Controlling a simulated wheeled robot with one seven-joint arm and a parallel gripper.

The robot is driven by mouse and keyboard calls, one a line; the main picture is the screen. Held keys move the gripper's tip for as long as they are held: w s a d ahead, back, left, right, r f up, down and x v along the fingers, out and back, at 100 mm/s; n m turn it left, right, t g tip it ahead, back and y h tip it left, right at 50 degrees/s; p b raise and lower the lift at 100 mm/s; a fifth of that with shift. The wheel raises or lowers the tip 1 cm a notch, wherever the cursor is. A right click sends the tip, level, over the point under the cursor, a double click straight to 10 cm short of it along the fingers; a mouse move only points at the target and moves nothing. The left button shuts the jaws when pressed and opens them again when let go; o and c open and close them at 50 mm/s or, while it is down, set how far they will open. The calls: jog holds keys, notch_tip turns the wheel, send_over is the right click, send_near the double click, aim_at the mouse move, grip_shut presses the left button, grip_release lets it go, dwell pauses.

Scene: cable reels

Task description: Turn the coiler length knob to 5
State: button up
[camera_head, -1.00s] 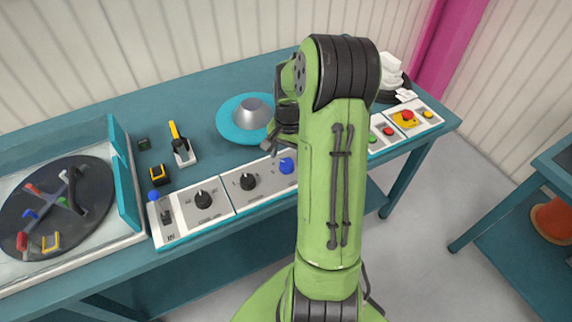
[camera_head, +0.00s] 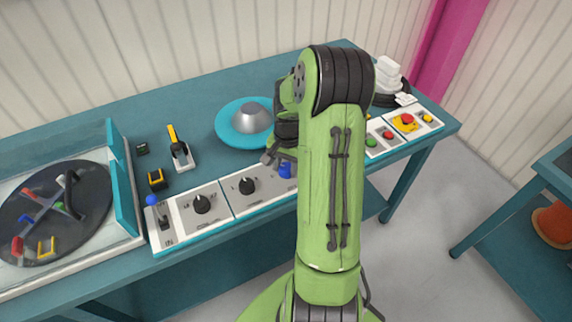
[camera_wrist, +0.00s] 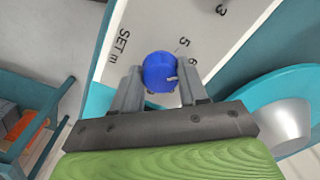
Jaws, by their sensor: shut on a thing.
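The blue length knob (camera_head: 286,170) sits on the white control panel near the table's front edge. In the wrist view the knob (camera_wrist: 160,68) lies between the two grey fingers of my gripper (camera_wrist: 159,88), which is shut on it. A small white mark shows on the knob's right side. The printed numbers 3, 5 and 6 and the words "SET m" show on the panel (camera_wrist: 150,25) around it. I cannot tell exactly which number the mark meets. In the head view my gripper (camera_head: 272,157) is partly hidden by my arm.
Two black knobs (camera_head: 202,204) and a blue-tipped lever (camera_head: 152,201) are on the panel to the left. A teal disc with a grey cone (camera_head: 250,118) stands behind. A coiler turntable (camera_head: 50,210) is at far left.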

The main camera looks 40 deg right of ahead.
aim_at(289, 167)
jog(key=n, duration=0.3)
jog(key=shift+n+p, duration=0.4)
jog(key=shift+n, duration=1.9)
jog(key=shift+d+n, duration=0.1)
jog(key=shift+n, duration=0.2)
jog(key=o, duration=1.1)
jog(key=shift+c, duration=0.2)
notch_tip(289, 167, up, 16)
jog(key=p, duration=0.4)
jog(key=shift+s+d, duration=0.15)
jog(key=shift+d, duration=0.1)
